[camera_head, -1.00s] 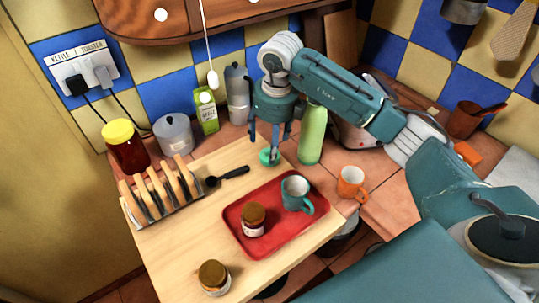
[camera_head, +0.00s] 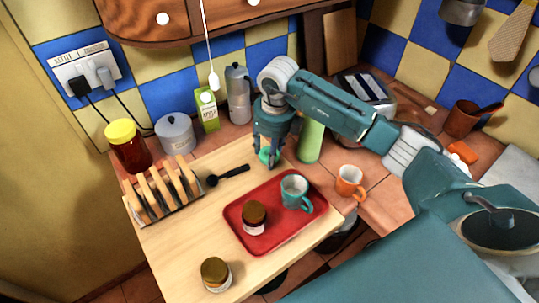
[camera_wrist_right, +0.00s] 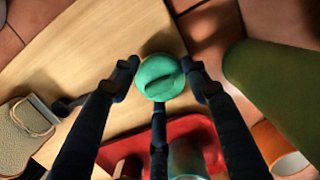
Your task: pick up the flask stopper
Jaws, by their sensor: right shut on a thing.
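The flask stopper (camera_head: 268,155) is a small green, round piece at the back right corner of the wooden board. In the right wrist view the stopper (camera_wrist_right: 160,77) sits between the dark fingers, with a ridge across its top. My right gripper (camera_head: 271,150) points down from above, its fingers closed around the stopper. In the right wrist view the fingers of the right gripper (camera_wrist_right: 163,80) press in on it from the sides and below. I cannot tell whether the stopper still touches the board. My left gripper is not in view.
A green flask (camera_head: 310,138) stands close right of the gripper. A red tray (camera_head: 262,238) holds a teal mug (camera_head: 295,190) and a jar (camera_head: 254,216). A black scoop (camera_head: 228,176) and toast rack (camera_head: 165,200) lie left. An orange mug (camera_head: 350,182) stands right.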

